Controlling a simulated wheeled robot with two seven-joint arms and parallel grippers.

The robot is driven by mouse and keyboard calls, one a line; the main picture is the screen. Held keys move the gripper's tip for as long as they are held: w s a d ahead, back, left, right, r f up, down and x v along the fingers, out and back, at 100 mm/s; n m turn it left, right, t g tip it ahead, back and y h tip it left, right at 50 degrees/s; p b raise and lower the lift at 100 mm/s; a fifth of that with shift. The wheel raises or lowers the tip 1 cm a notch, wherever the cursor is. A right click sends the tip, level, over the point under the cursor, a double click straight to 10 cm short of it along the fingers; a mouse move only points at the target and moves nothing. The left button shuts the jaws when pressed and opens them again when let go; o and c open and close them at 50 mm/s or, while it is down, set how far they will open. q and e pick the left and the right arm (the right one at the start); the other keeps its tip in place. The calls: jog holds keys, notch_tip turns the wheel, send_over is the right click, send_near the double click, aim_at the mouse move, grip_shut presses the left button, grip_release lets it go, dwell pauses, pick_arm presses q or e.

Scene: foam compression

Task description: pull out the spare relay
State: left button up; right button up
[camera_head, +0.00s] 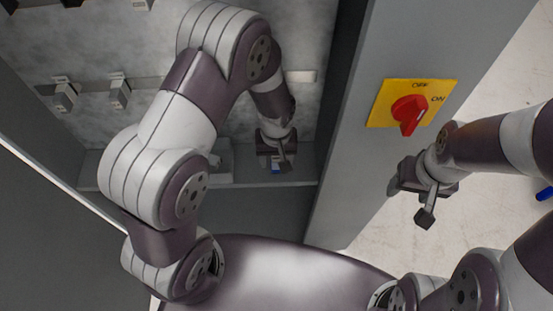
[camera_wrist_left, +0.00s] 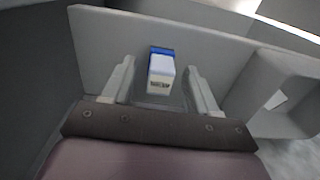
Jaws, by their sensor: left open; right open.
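The spare relay (camera_wrist_left: 161,74) is a small white block with a blue end and dark lettering. In the left wrist view it sits between the two spread fingers of my left gripper (camera_wrist_left: 160,85), with a gap on either side. In the head view my left gripper (camera_head: 275,160) is at the shelf at the bottom of the cabinet, and a bit of the relay's blue (camera_head: 276,169) shows under it. My right gripper (camera_head: 425,200) is open and empty, to the right of the cabinet side.
A red rotary switch (camera_head: 408,110) on a yellow plate is on the cabinet's side. Small grey devices (camera_head: 120,92) sit on a rail on the back panel. In the left wrist view a grey holder with an opening (camera_wrist_left: 275,100) stands right of the relay. The shelf's front lip (camera_head: 300,184) runs below.

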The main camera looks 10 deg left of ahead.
aim_at(276, 158)
pick_arm(q)
grip_shut()
jog(key=shift+r+p, duration=2.7)
jog(key=shift+r, duration=0.35)
